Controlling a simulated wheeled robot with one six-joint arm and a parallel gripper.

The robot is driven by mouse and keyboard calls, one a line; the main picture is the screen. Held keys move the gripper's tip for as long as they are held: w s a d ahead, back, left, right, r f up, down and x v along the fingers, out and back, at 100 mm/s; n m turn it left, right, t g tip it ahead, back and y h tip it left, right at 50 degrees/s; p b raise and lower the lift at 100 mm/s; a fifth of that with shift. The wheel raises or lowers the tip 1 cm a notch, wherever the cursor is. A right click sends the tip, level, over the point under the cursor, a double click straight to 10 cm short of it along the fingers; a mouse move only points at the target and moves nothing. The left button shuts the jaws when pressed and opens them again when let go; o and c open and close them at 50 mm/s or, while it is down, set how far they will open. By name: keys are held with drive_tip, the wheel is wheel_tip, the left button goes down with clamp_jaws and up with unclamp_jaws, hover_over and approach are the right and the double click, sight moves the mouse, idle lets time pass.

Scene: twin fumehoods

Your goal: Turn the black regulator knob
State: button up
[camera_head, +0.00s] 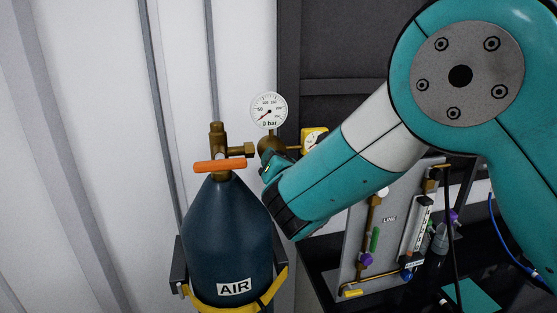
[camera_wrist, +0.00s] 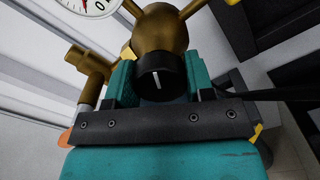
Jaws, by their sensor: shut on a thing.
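The black regulator knob (camera_wrist: 158,78) shows in the wrist view with a white line on its face, close to upright in the picture. It sits in front of the round brass regulator body (camera_wrist: 161,32). My gripper (camera_wrist: 156,85) has its teal fingers on both sides of the knob and is shut on it. In the head view my gripper (camera_head: 268,180) is beside the brass regulator (camera_head: 268,146), and the knob is hidden behind my arm.
A dark blue cylinder (camera_head: 226,230) labelled AIR, with an orange valve handle (camera_head: 220,165), stands left of my gripper, held by a yellow strap (camera_head: 281,285). A grey panel with tubes (camera_head: 357,230) stands below my arm.

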drive_tip(key=shift+f, duration=0.1)
drive_tip(key=o, duration=0.9)
drive_tip(key=shift+b+v, duration=4.85)
drive_tip(key=shift+v, duration=3.95)
